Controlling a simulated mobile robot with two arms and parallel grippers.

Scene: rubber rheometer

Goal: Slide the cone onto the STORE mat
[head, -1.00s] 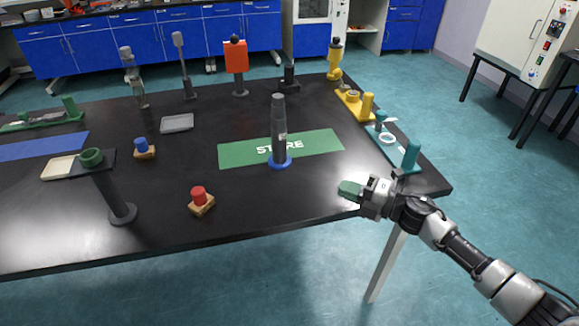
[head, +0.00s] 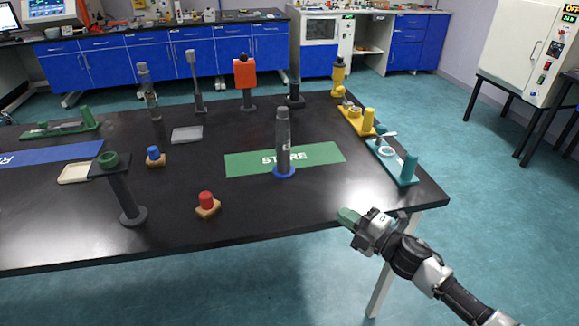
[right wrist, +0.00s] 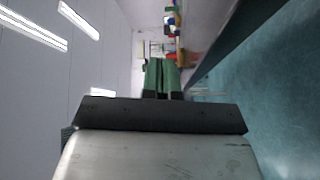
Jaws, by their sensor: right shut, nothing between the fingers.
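The cone (head: 283,142) is a tall dark grey tapered piece with a blue round base (head: 284,173). It stands upright on the green STORE mat (head: 240,164), near the mat's front edge, covering part of the lettering. My right gripper (head: 347,217) has green fingertips and is shut and empty. It is at the table's front right edge, to the right of and nearer than the cone, well apart from it. The right wrist view shows the green fingers (right wrist: 162,75) together, with nothing between them. My left gripper is not in view.
The black table (head: 300,205) has clear room between cone and front edge. A red button (head: 206,201), a blue button (head: 155,156) and a dark stand with a green ring (head: 110,160) are to the left. Teal (head: 407,172) and yellow (head: 367,120) fixtures line the right edge.

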